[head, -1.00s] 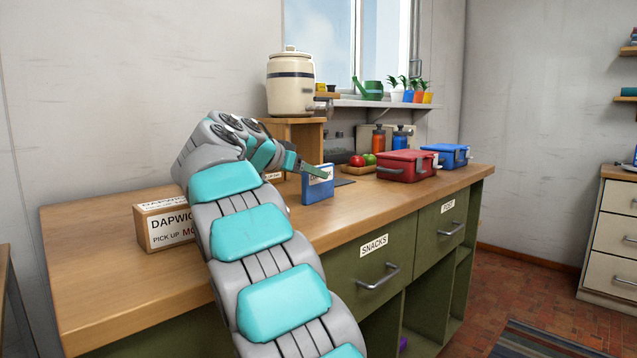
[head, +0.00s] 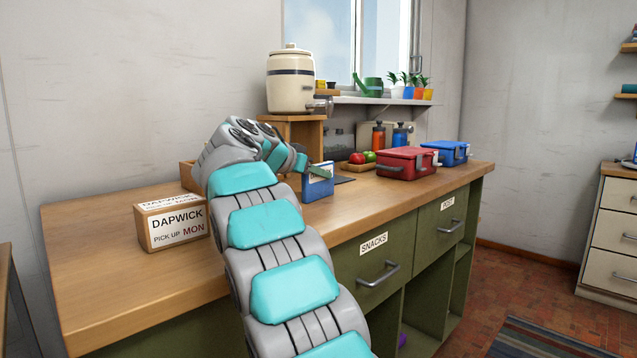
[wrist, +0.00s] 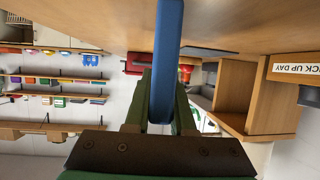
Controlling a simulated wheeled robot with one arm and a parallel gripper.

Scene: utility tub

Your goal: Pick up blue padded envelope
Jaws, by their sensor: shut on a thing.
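The blue padded envelope (head: 317,186) stands upright on the wooden counter in the head view, with a white label near its top. My gripper (head: 318,169) is at its top edge. In the wrist view the envelope (wrist: 167,60) is seen edge-on as a blue strip between the two green fingers of my gripper (wrist: 160,105). The fingers are shut on it. In the wrist view its far end reaches the counter surface, and I cannot tell whether it is lifted at all.
On the counter (head: 110,255), a DAPWICK box (head: 172,222) stands left of my arm. Behind the envelope are a wooden stand (head: 298,132) with a crock (head: 290,82). To the right are a fruit tray (head: 360,166), a red lunch box (head: 406,163) and a blue one (head: 449,152).

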